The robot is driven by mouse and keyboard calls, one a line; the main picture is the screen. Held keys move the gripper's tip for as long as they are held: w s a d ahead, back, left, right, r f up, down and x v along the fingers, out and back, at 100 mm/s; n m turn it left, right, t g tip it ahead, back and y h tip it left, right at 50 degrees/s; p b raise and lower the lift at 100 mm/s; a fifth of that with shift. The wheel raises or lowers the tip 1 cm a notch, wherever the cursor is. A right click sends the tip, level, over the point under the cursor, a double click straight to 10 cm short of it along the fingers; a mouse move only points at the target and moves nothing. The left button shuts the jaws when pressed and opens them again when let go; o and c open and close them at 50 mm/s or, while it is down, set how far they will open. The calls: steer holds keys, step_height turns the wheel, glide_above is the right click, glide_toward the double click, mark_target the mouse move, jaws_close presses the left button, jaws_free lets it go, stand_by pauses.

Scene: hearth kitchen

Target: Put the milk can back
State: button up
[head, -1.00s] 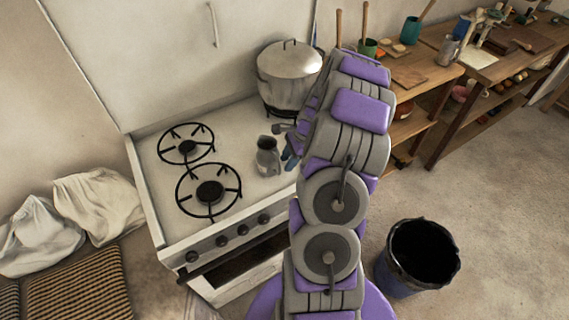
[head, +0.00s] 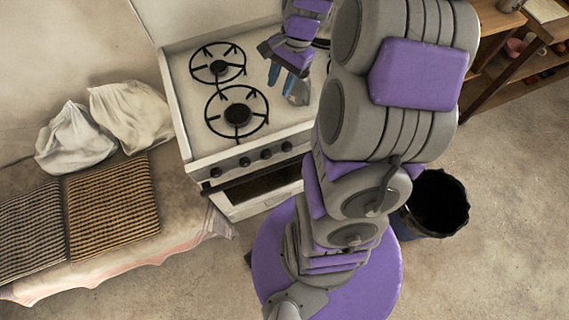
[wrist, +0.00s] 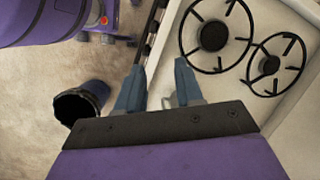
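The milk can (head: 298,91) is a small grey metal jug on the right part of the white stove top, partly covered by my gripper in the head view. My gripper (head: 281,80) has two blue fingers, pointing down and spread apart, over the stove's right side. One finger overlaps the can in the picture; I cannot tell whether they touch. In the wrist view my gripper (wrist: 160,80) shows a clear gap between the fingers. A small pale grey shape shows low beside the right finger there, too hidden to identify.
The stove (head: 188,110) has two black burners (head: 237,114) left of my gripper. A dark bucket (head: 437,203) stands on the floor to the right. A bench with striped cushions (head: 112,208) and white sacks (head: 130,117) lies left. Wooden shelving (head: 495,20) is at top right.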

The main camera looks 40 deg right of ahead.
steer(key=s+a+r+n+g+h, duration=0.15)
steer(key=s+a+r+n, duration=0.35)
steer(key=s+a+n, duration=0.5)
steer(key=s+a+n+h, duration=0.2)
steer(key=s+a+n, duration=0.2)
steer(key=s, duration=0.8)
steer(key=shift+a, duration=1)
steer(key=shift+d+g, duration=0.25)
steer(key=shift+s, duration=0.2)
